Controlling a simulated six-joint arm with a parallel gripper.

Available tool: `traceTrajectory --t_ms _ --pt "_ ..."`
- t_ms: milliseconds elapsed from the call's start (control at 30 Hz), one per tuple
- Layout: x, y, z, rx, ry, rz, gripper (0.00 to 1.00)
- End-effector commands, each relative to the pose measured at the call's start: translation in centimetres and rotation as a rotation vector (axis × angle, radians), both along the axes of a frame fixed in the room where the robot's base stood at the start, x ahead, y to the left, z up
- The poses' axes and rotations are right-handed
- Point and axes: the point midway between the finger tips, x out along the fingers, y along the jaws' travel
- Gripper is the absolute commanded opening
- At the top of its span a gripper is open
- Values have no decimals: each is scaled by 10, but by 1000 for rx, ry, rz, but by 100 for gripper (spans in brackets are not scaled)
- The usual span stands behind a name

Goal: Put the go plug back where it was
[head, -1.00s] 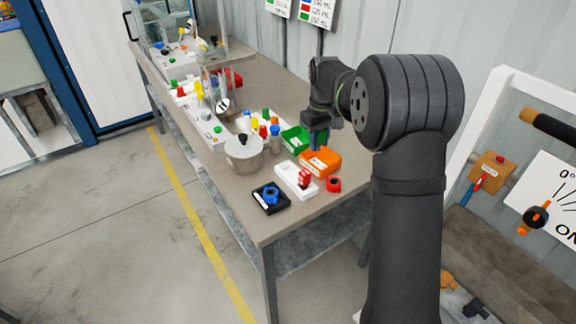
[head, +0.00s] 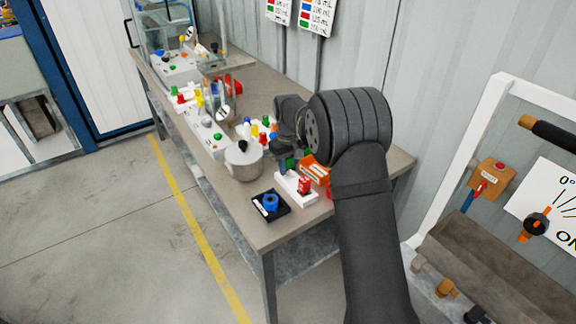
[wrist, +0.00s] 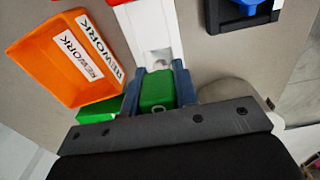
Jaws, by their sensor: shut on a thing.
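My gripper (wrist: 158,84) is shut on the green go plug (wrist: 155,93), which shows as a green block between its two blue fingers in the wrist view. In the head view my gripper (head: 284,166) is at the left end of the white holder (head: 296,189). A red plug (head: 304,185) stands at the holder's other end. In the wrist view, the white holder (wrist: 149,30) has a round hollow just beyond the green plug. I cannot tell whether the plug touches the holder.
An orange rework bin (wrist: 62,62) lies close to my gripper, with a green bin (wrist: 93,117) partly hidden behind it.

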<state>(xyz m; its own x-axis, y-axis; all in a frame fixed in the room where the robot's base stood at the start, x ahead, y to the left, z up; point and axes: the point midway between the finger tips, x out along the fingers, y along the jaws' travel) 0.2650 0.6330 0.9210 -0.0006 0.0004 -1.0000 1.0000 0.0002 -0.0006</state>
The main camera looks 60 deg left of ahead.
Motion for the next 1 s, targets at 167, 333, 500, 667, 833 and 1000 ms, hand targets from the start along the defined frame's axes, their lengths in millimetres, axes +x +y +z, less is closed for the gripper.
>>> traceTrajectory --t_ms 167,333,500,667,833,1000 --pt "0 0 0 0 0 0 0" --pt "0 0 -5 0 0 0 0" --pt "0 0 -11 0 0 0 0" --pt "0 0 -12 0 0 0 31" --pt "0 0 -12 0 0 0 49" --pt "0 0 -11 0 0 0 49"
